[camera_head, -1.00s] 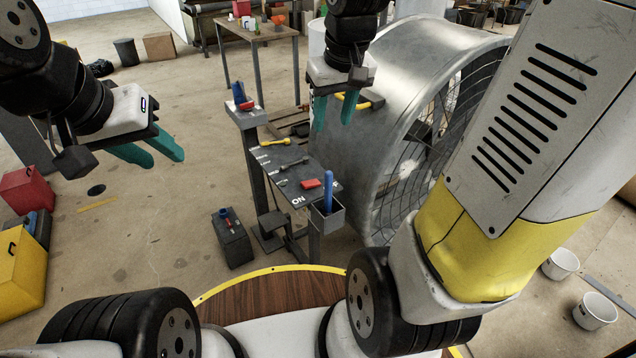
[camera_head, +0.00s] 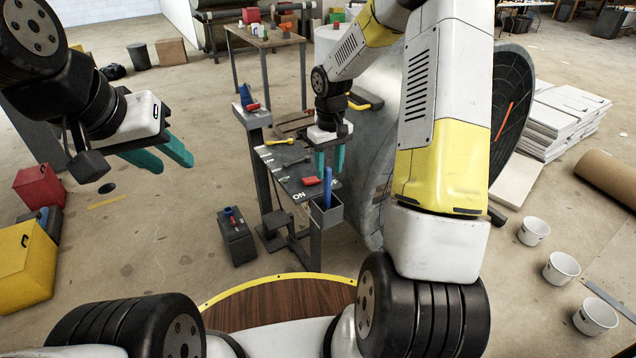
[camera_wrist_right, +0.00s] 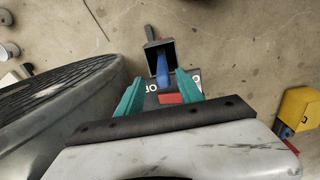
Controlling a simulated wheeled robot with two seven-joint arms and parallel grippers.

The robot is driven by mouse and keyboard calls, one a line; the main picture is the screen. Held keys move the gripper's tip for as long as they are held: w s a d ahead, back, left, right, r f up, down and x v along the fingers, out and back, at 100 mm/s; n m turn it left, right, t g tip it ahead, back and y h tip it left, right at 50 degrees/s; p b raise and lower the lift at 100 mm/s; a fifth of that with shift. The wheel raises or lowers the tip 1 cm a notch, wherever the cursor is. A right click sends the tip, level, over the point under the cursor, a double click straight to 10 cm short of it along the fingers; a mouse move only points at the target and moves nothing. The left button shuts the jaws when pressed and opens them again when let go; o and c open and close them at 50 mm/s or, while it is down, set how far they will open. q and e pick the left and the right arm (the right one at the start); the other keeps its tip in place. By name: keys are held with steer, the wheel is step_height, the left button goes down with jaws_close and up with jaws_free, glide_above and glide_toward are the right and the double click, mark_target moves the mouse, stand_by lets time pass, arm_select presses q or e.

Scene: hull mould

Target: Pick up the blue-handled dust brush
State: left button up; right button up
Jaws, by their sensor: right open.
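The blue handle (camera_head: 327,186) of a brush stands upright in a small grey holder (camera_head: 336,212) at the near right corner of the dark worktable. In the right wrist view the blue handle (camera_wrist_right: 162,67) leans out of the holder (camera_wrist_right: 153,47), between my fingertips in the picture. Its bristle end is hidden. My right gripper (camera_head: 330,165) is open and empty, above the table just beyond the handle; it also shows in the wrist view (camera_wrist_right: 159,80). I cannot tell whether it touches the handle. My left gripper (camera_head: 172,160) is open and empty, far to the left above the floor.
On the worktable (camera_head: 286,172) lie a red block (camera_head: 310,181) and a yellow-handled tool (camera_head: 287,139). A blue-and-red item (camera_head: 246,97) stands on the back left post (camera_head: 253,119).

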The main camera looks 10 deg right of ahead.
mark_target(328, 179)
steer(key=f, duration=0.4)
steer(key=shift+s+a+f, duration=0.15)
steer(key=shift+a+f, duration=0.05)
steer(key=shift+c, duration=0.4)
jaws_close()
